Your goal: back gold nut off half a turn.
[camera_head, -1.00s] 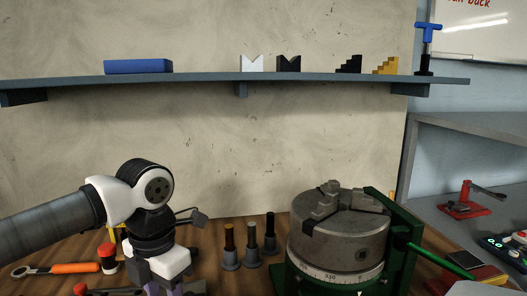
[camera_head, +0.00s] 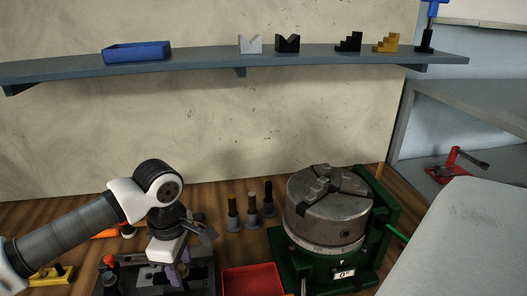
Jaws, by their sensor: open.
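My gripper (camera_head: 178,280) points down at the lower left, over a dark fixture (camera_head: 205,270) on the wooden bench. Its fingers are purplish and apart, with their tips near the fixture. I cannot make out a gold nut; it may be hidden by my gripper and wrist. A gold-topped post (camera_head: 232,204) stands upright right of my gripper, apart from it, beside a silver-topped post (camera_head: 252,203) and a black-topped post (camera_head: 269,193). I cannot tell whether a nut is on the gold-topped one.
A red tray (camera_head: 252,280) lies just right of the fixture. A three-jaw chuck (camera_head: 328,210) on a green base (camera_head: 300,262) stands further right. A yellow block (camera_head: 50,275) is far left. The shelf (camera_head: 210,66) at the back holds a blue tray (camera_head: 137,52) and several blocks.

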